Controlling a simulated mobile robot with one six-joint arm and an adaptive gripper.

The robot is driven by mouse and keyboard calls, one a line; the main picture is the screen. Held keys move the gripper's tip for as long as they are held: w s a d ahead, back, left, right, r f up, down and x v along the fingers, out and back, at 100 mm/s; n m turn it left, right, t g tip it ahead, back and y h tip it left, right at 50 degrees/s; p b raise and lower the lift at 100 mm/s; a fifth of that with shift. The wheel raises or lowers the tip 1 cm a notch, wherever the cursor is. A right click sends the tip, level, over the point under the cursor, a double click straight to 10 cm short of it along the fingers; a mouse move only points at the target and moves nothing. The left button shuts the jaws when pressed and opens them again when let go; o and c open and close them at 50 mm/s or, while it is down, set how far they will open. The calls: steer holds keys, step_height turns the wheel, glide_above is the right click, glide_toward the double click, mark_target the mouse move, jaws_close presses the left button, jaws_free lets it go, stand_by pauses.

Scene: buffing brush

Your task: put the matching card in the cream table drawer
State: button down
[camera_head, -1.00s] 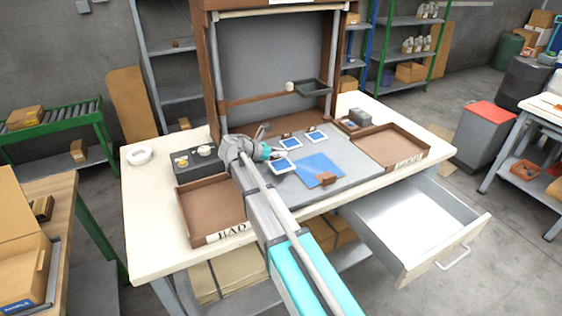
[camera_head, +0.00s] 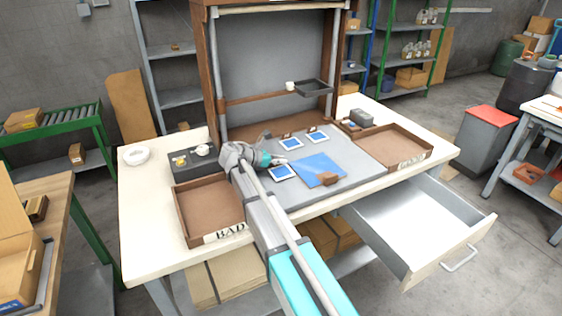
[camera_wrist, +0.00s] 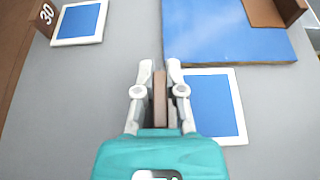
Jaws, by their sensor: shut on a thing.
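My gripper (camera_head: 276,160) is over the grey work mat. In the wrist view its fingers (camera_wrist: 166,85) are shut on a thin brown tab (camera_wrist: 160,98). A white-edged blue card (camera_wrist: 214,104) lies right beside the tab, apparently joined to it; the join is hidden. This card also shows in the head view (camera_head: 282,172). Whether it touches the mat I cannot tell. Two similar cards (camera_head: 290,144) (camera_head: 317,137) with brown tabs lie farther back; one tab in the wrist view reads "30" (camera_wrist: 46,14). The cream table drawer (camera_head: 445,255) is pulled open at the right and looks empty.
A larger blue sheet (camera_head: 318,166) with a brown block (camera_head: 328,179) lies right of the held card. Brown trays stand left, marked "BAD" (camera_head: 183,222), and right (camera_head: 424,153). An upright frame with a shelf (camera_head: 262,100) rises at the back.

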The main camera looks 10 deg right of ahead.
steer(key=shift+f, duration=0.15)
steer(key=c, duration=0.7)
jaws_free()
steer(key=shift+c, duration=0.2)
steer(key=shift+s+a+r+p, duration=0.15)
steer(key=shift+a+r+p, duration=0.15)
steer(key=shift+a+r, duration=0.2)
steer(key=p+v, duration=0.4)
steer(key=v, duration=0.6)
steer(key=shift+s+a+r, duration=0.1)
steer(key=shift+a, duration=0.3)
